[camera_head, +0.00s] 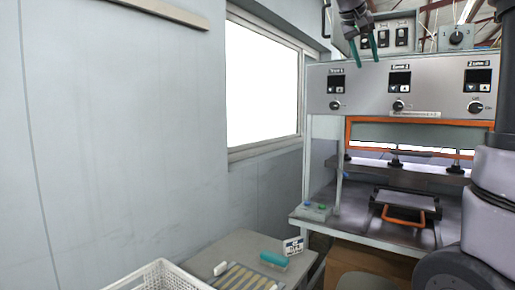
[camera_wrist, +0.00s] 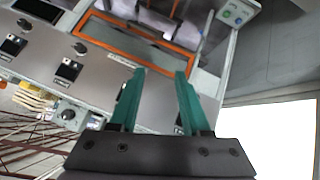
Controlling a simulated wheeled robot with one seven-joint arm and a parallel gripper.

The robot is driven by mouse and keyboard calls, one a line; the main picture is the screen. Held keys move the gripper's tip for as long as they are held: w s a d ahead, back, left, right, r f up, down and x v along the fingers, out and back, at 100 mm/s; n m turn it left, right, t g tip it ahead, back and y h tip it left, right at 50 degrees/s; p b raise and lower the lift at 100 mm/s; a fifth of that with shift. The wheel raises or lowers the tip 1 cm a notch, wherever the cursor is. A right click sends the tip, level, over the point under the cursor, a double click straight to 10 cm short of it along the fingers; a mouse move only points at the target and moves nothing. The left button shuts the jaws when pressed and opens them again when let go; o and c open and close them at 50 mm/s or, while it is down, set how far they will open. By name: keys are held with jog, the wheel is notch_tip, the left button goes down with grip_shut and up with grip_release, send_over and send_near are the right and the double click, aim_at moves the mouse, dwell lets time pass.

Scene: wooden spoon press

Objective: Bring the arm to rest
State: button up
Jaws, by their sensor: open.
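My gripper (camera_head: 367,50) is at the top of the head view, raised in front of the press's upper control panel. Its two green fingers are apart with nothing between them. In the wrist view the gripper (camera_wrist: 156,88) also shows open and empty, with the press panel behind it. The press (camera_head: 400,90) has a grey front panel with knobs and displays, and an orange frame around its opening. A tray with an orange handle (camera_head: 404,217) sits on the press bed. Part of the press's right side is hidden behind my arm.
A small table (camera_head: 245,245) at the bottom holds a slotted holder with pale sticks (camera_head: 245,277), a teal object (camera_head: 273,259) and a small sign (camera_head: 293,246). A white basket (camera_head: 160,276) stands at its left. A button box (camera_head: 314,211) is at the press's left corner. A wall with a window is left.

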jog(key=s+a+f+y, duration=0.3)
jog(key=s+f+y, duration=0.1)
jog(key=s+f, duration=0.7)
jog(key=s+a+f+y, duration=0.4)
jog(key=s+f, duration=0.7)
jog(key=f, duration=0.1)
jog(key=shift+s+a+f+t, duration=0.15)
jog(key=shift+s+f+t, duration=0.05)
jog(key=shift+f+t, duration=0.2)
dwell(0.5)
